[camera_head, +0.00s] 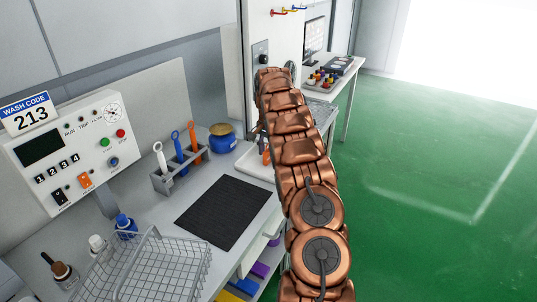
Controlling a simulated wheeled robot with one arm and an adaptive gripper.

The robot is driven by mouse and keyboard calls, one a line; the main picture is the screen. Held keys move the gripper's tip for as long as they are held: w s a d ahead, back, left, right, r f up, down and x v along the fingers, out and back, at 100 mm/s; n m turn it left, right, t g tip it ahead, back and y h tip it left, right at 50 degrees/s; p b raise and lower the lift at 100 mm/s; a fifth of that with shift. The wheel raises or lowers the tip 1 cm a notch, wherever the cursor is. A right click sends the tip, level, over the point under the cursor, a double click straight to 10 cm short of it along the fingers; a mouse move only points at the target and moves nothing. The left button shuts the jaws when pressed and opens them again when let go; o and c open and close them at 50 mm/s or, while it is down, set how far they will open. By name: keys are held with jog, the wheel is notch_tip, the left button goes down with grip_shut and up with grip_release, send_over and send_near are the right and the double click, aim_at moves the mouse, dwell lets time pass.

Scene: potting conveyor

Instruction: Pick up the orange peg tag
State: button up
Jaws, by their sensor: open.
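I cannot make out the orange peg tag for certain. A small orange piece (266,155) shows at the white tray (247,166), partly behind my copper arm, and I cannot tell what it is. Small red (278,13), blue (288,10) and yellow-orange (299,8) pieces stick out from the white wall panel at the top. My arm runs from the bottom centre up towards that panel. My gripper is not clearly visible; the far end of the arm is hidden behind its own links.
The grey bench holds a wire basket (160,268), a black mat (223,211), a tool rack (180,172) with white, blue and orange tools, and a blue jar (222,138). A control box (68,152) stands left. A farther table (345,76) holds small items. Green floor is clear at right.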

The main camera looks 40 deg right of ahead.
jog(key=shift+f, duration=1.1)
jog(key=shift+c, duration=0.3)
grip_shut()
